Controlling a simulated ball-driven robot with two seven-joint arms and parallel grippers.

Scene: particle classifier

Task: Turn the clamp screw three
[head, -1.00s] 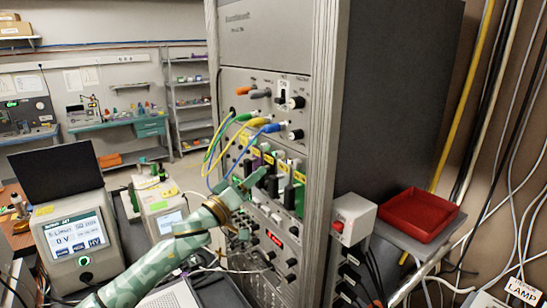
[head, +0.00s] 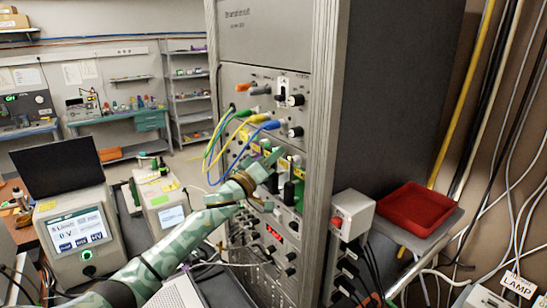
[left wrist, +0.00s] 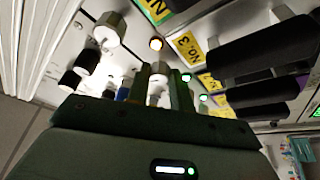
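In the left wrist view, a metal screw knob (left wrist: 158,72) stands between the two fingers of my left gripper (left wrist: 162,82), on the panel below the yellow No. 3 label (left wrist: 187,47). The fingers flank the knob closely; I cannot tell whether they press on it. Another hex metal knob (left wrist: 108,30) sticks out at upper left, near the No. 2 label (left wrist: 157,8). In the head view, my left gripper (head: 277,162) is at the rack panel and hides the screws behind it. My right gripper is not in view.
Black handles (left wrist: 262,45) stick out to the right of the fingers. Yellow, green and blue cables (head: 230,135) loop above the gripper. A monitor unit (head: 78,235) stands left.

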